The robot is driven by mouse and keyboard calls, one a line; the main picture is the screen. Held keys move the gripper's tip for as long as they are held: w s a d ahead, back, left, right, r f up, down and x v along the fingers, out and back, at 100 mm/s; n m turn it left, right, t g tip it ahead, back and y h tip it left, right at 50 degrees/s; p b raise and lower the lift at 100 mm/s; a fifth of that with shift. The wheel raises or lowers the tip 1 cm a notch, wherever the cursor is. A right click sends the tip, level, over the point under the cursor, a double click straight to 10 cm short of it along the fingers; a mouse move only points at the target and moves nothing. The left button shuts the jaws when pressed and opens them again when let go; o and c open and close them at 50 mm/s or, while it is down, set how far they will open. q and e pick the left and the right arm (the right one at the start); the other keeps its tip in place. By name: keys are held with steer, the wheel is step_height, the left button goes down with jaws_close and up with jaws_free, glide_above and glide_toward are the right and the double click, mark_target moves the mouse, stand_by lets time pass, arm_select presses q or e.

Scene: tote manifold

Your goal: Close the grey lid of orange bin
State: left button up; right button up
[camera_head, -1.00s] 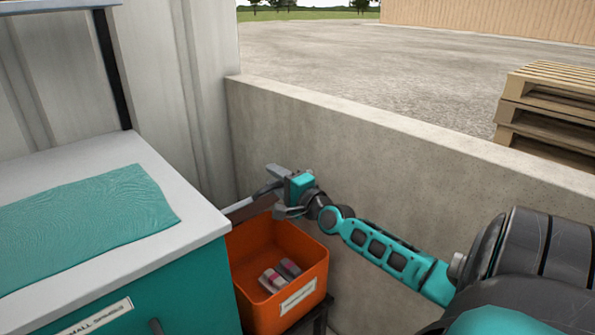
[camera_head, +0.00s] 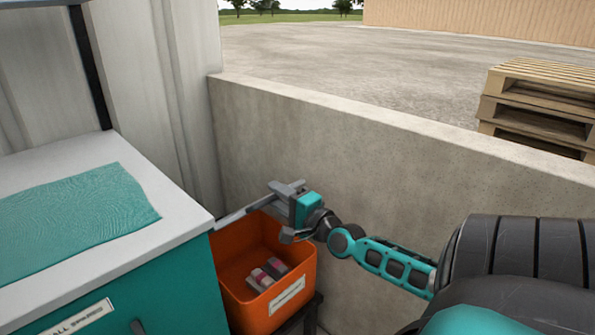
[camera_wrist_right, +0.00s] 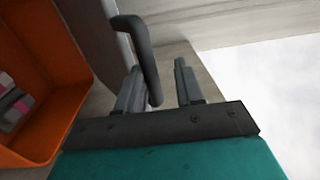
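The orange bin (camera_head: 300,258) stands right of the workbench, its top open. Its grey lid (camera_head: 243,211) is raised at the bin's back and shows nearly edge-on; in the right wrist view it is a grey panel (camera_wrist_right: 92,30) with a dark looped handle (camera_wrist_right: 138,32). My right gripper (camera_head: 283,189) is above the bin's back, beside the lid. In the right wrist view the fingers (camera_wrist_right: 160,78) are apart. The handle's lower end lies by the left finger; I cannot tell whether they touch. My left gripper is out of view.
Small pink, white and grey items (camera_head: 266,273) lie in the bin. The workbench (camera_head: 172,222) with a teal mat (camera_head: 75,217) is close on the left. A concrete wall (camera_head: 380,170) runs behind the bin. Wooden pallets (camera_head: 540,105) are stacked beyond it.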

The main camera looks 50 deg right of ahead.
steer(key=s+f, duration=0.3)
steer(key=s, duration=0.3)
steer(key=shift+a+b, duration=0.35)
steer(key=shift+b, duration=0.05)
steer(key=shift+w, duration=0.1)
stand_by(0.4)
stand_by(0.3)
